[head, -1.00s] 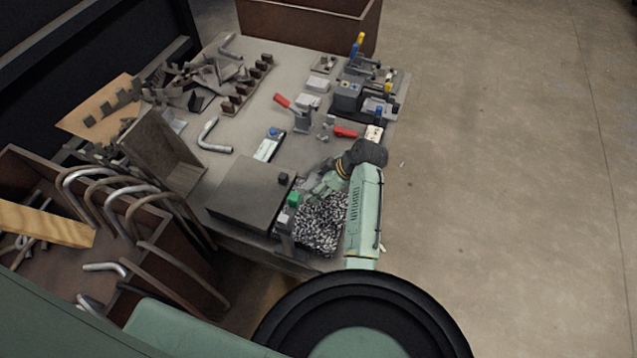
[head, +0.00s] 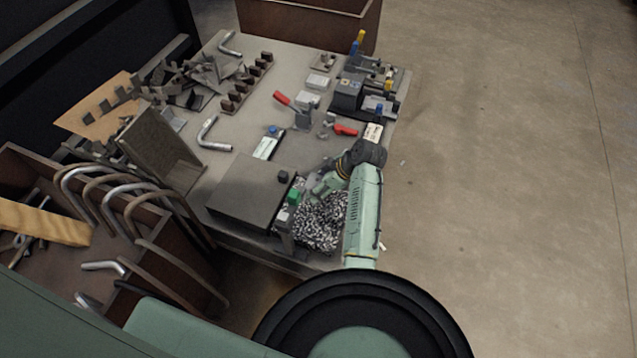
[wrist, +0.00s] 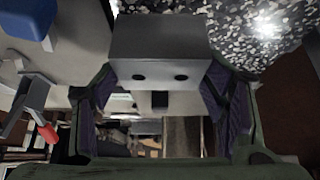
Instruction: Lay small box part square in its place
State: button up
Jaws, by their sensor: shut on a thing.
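The small box part (wrist: 158,62) is a plain grey block with two dark holes in its near face. In the wrist view it sits between the two purple-padded fingers of my gripper (wrist: 160,88), which is shut on it. In the head view my gripper (head: 324,187) is low over the right front of the table, beside a patch of speckled metal chips (head: 320,222). The part cannot be made out clearly there. I cannot tell which spot is its place.
A large flat grey block (head: 246,190) lies left of my gripper, with a small dark cube (head: 283,176) and a green piece (head: 293,197) near its right edge. Red-handled clamps (head: 303,116) and fixtures (head: 348,95) stand farther back. Bent pipes (head: 212,137) lie left.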

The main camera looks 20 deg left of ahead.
dwell(0.3)
jog(key=o, duration=1.4)
jog(key=shift+c, duration=0.2)
jog(key=v, duration=1.2)
